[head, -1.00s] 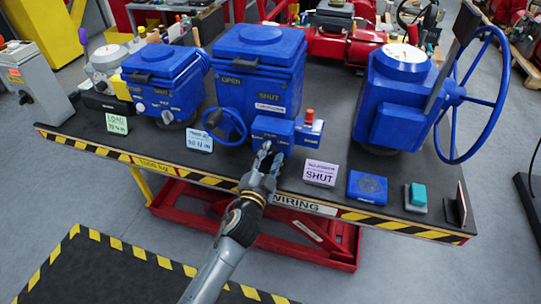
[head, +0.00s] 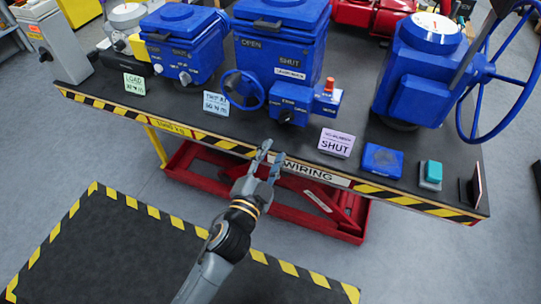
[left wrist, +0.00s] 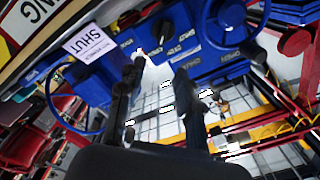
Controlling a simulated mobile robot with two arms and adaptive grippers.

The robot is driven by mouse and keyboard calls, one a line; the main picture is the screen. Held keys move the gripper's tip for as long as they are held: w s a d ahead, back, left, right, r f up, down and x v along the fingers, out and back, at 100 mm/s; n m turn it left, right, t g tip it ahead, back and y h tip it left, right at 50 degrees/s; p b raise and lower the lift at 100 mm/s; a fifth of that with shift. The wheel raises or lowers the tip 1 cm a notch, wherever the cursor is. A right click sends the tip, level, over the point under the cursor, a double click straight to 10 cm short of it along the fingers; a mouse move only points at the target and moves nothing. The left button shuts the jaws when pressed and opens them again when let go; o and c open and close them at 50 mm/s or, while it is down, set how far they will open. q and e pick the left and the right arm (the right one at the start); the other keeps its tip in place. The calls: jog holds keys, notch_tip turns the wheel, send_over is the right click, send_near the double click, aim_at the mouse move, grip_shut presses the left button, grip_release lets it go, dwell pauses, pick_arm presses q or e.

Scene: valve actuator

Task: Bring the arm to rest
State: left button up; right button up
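My left gripper (head: 266,160) is in the head view, in front of the table's striped front edge, below the middle blue actuator (head: 282,50). Its two fingers are apart with nothing between them. The actuator's small control box (head: 290,103) with a black knob is behind the fingertips and apart from them. In the left wrist view the open fingers (left wrist: 152,75) point toward the blue box with its black knob (left wrist: 165,30). My right gripper is in neither view.
The work table (head: 225,135) carries a smaller blue actuator (head: 185,45), a large one with a handwheel (head: 425,70), a SHUT card (head: 336,143), a blue block (head: 382,160) and a teal button (head: 432,172). A striped black mat (head: 130,250) lies on the floor, with free room above it.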

pick_arm(q)
jog(key=shift+s, duration=0.15)
dwell(0.4)
jog(key=s+a+f+n+g+y, duration=0.1)
jog(key=a+f+g, duration=0.1)
jog(key=f, duration=0.9)
jog(key=s+a+f+n+g+y, duration=0.1)
jog(key=s+a+f+g, duration=0.15)
jog(key=f, duration=0.85)
jog(key=s+a+f+n+g+y, duration=0.1)
jog(key=s+a+f+g, duration=0.2)
jog(key=f, duration=0.5)
jog(key=s+a+f+n+g+y, duration=0.1)
jog(key=s+a+f+n, duration=0.1)
jog(key=s+f, duration=0.5)
jog(key=s+a+f+n+g, duration=0.1)
jog(key=s+a+f+g, duration=0.1)
jog(key=s+f, duration=0.3)
jog(key=s+a+f+n+g+y, duration=0.1)
jog(key=s+a+f, duration=0.4)
jog(key=s, duration=0.8)
jog(key=s+a+f+n+g, duration=0.3)
jog(key=s+a+f+g, duration=0.1)
jog(key=s+f, duration=0.3)
jog(key=shift+s+a+f+g+y, duration=0.25)
jog(key=shift+s+g+y, duration=0.1)
jog(key=shift+s, duration=0.85)
